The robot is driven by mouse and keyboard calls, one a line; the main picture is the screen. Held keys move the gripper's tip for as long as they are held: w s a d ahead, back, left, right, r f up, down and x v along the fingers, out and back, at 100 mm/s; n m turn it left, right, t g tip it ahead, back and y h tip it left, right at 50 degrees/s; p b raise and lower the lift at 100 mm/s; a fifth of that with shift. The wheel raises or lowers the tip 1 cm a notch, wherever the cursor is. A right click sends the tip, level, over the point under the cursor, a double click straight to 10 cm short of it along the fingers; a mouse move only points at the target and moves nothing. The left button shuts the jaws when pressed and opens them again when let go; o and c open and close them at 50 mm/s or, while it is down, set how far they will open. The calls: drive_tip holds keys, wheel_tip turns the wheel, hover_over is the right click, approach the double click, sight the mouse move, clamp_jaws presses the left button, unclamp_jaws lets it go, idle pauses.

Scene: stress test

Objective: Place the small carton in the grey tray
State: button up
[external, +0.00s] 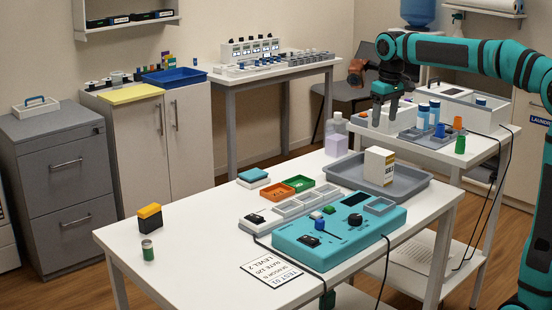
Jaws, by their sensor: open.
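The small carton (379,166), white with a yellow-brown patch and a dark label, stands upright in the grey tray (414,192) on the white table. The tray is at the table's back right, behind the teal device. My gripper (377,117) is above and behind the carton, apart from it, pointing down. Its fingers are open, and I see nothing between them. The tray floor right behind the carton is partly hidden.
The teal device (300,256) stands in front of the tray. Orange (278,192) and green (301,183) bins are left of it. A side table behind holds white bins (475,112) and blue-capped bottles (422,117). The white table's front left (190,228) is mostly clear.

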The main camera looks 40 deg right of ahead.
drive_tip(key=s+a+r+t, duration=0.3)
drive_tip(key=s+t, duration=0.2)
drive_tip(key=s, duration=0.4)
drive_tip(key=s+a+r+t, duration=0.2)
drive_tip(key=s+t, duration=0.3)
drive_tip(key=s, duration=0.4)
drive_tip(key=s+a+r+t, duration=0.3)
drive_tip(key=s+t, duration=0.3)
drive_tip(key=s, duration=0.3)
drive_tip(key=shift+s+a+r, duration=0.3)
drive_tip(key=shift+a+r, duration=0.05)
drive_tip(key=shift+r, duration=0.4)
